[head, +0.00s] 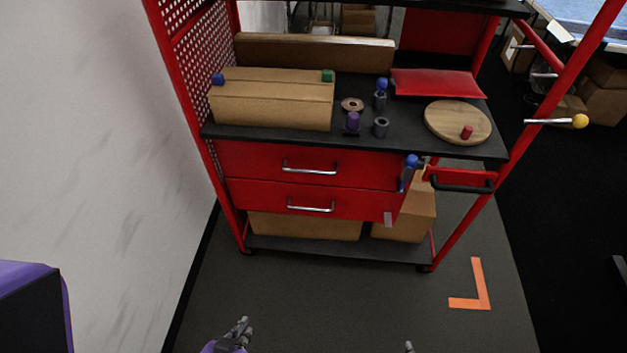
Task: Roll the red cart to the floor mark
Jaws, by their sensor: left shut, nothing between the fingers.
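The red cart (312,158) stands in front of me, with a red frame, black shelves, two red drawers with silver handles and a perforated left side panel. The floor mark (481,285) is an orange L on the grey floor, to the right of the cart's lower right corner and apart from it. A black handle (462,187) is on the cart's right front. My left gripper (240,330) is at the bottom edge, shut and empty, below and apart from the cart. Only a tip of my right gripper (408,346) shows at the bottom edge; its jaws are hidden.
The top shelf carries a cardboard box (272,100), a round wooden board (457,121) and small cylinders. Boxes lie on the bottom shelf. A pale wall (100,150) stands close on the left. Grey floor (330,305) is clear in front.

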